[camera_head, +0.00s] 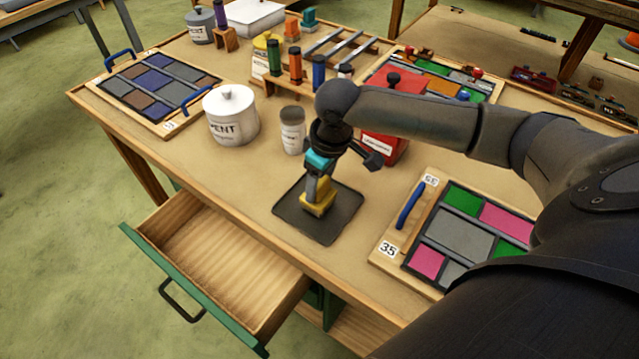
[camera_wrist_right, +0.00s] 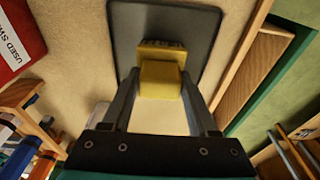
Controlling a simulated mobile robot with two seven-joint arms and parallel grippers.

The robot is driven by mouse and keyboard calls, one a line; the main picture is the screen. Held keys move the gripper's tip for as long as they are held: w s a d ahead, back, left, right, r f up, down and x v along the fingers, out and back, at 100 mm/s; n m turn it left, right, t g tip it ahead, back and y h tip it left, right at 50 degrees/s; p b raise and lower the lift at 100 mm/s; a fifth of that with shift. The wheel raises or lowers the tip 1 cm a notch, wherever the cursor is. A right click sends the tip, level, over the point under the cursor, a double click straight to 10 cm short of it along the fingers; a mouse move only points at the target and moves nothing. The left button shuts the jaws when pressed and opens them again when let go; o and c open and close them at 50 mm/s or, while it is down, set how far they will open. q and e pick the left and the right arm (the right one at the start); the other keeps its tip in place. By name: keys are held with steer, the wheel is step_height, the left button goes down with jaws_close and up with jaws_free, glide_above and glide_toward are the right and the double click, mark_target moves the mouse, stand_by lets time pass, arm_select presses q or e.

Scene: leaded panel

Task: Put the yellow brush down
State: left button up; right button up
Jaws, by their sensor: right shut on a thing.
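The yellow brush (camera_head: 318,200) is at the dark square mat (camera_head: 335,225) on the workbench. My right gripper (camera_head: 318,187) is shut on the brush from above. In the right wrist view the yellow brush (camera_wrist_right: 161,75) sits between the two fingers of my right gripper (camera_wrist_right: 160,90), with the dark mat (camera_wrist_right: 200,28) behind it. The brush is over the mat; I cannot tell whether its underside touches it. My left gripper is not in view.
A white pot (camera_head: 230,118), a small jar (camera_head: 292,135) and a red box (camera_head: 385,147) stand behind the mat. Panel 35 (camera_head: 388,250) lies to the right. An open drawer (camera_head: 215,255) juts out at the front left. Bare tabletop lies left of the mat.

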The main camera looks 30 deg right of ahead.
mark_target(327, 199)
steer(key=shift+f, duration=0.1)
steer(key=o, duration=1.3)
steer(key=r+p, duration=0.1)
steer(key=r, duration=0.3)
steer(key=s+r+p, duration=0.1)
steer(key=r, duration=0.3)
steer(key=r+p, duration=0.1)
steer(key=r, duration=0.3)
steer(key=shift+s+d+r, duration=0.1)
steer(key=shift+s+d, duration=0.25)
steer(key=shift+s, duration=0.05)
